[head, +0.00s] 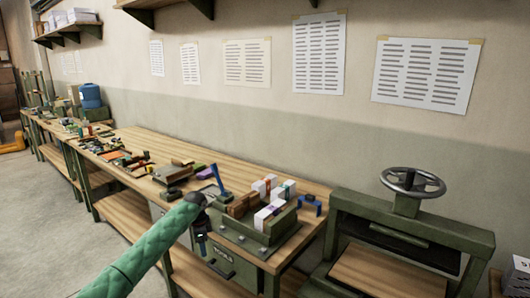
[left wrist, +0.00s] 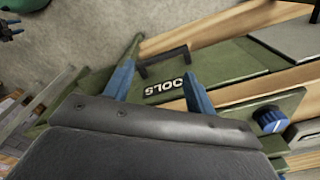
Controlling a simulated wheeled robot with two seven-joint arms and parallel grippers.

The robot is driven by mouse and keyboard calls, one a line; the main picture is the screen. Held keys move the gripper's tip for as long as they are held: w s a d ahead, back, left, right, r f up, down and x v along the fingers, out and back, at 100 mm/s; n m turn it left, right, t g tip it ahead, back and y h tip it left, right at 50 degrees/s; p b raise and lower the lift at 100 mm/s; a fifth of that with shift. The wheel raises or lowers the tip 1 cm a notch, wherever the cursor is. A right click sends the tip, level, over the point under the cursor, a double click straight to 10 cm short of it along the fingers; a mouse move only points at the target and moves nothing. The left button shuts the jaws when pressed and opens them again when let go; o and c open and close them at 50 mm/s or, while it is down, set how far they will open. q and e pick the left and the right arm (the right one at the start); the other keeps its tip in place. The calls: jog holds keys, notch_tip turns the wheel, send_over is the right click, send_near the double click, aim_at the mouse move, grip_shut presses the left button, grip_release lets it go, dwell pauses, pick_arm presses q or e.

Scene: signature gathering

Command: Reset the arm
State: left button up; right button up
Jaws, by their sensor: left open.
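My left arm comes in from the lower left of the head view in a green quilted sleeve. My left gripper (head: 206,248) hangs at its end in front of the workbench (head: 160,146), apart from the bench top. In the left wrist view, the two blue fingers of my left gripper (left wrist: 160,75) stand wide apart with nothing between them. Behind them is the green cabinet front (left wrist: 235,62) with upside-down lettering and a dark handle (left wrist: 163,61).
White-and-coloured boxes (head: 269,212) stand in a holder near the bench's right end. Tools and parts cover the bench farther left. A green press with a handwheel (head: 412,181) stands at right. Printed sheets (head: 425,74) hang on the wall. Open floor (head: 45,220) lies at left.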

pick_arm(q)
jog(key=s+d+f+n, duration=0.2)
jog(key=s+f, duration=0.7)
jog(key=f, duration=0.4)
jog(key=s+d+f+n+h, duration=0.1)
jog(key=s+d+f+n, duration=0.15)
jog(key=s+f, duration=0.85)
jog(key=s+d+f+n, duration=0.25)
jog(key=s+f, duration=0.35)
jog(key=f, duration=1)
jog(key=s+f+n, duration=0.1)
jog(key=s+f, duration=0.5)
jog(key=s, duration=0.7)
jog(key=s+a+f+n+t, duration=0.1)
jog(key=s+f, duration=0.5)
jog(key=s, duration=0.8)
jog(key=s+a+f+n+y, duration=0.1)
jog(key=s+f+n, duration=0.2)
jog(key=s, duration=1)
notch_tip(320, 180, down, 3)
jog(key=shift+s+r, duration=0.1)
jog(key=shift+s, duration=0.1)
pick_arm(e)
jog(key=shift+s+d+f, duration=0.1)
jog(key=shift+d+f, duration=0.05)
jog(key=shift+d, duration=0.15)
pick_arm(q)
jog(key=shift+a, duration=0.1)
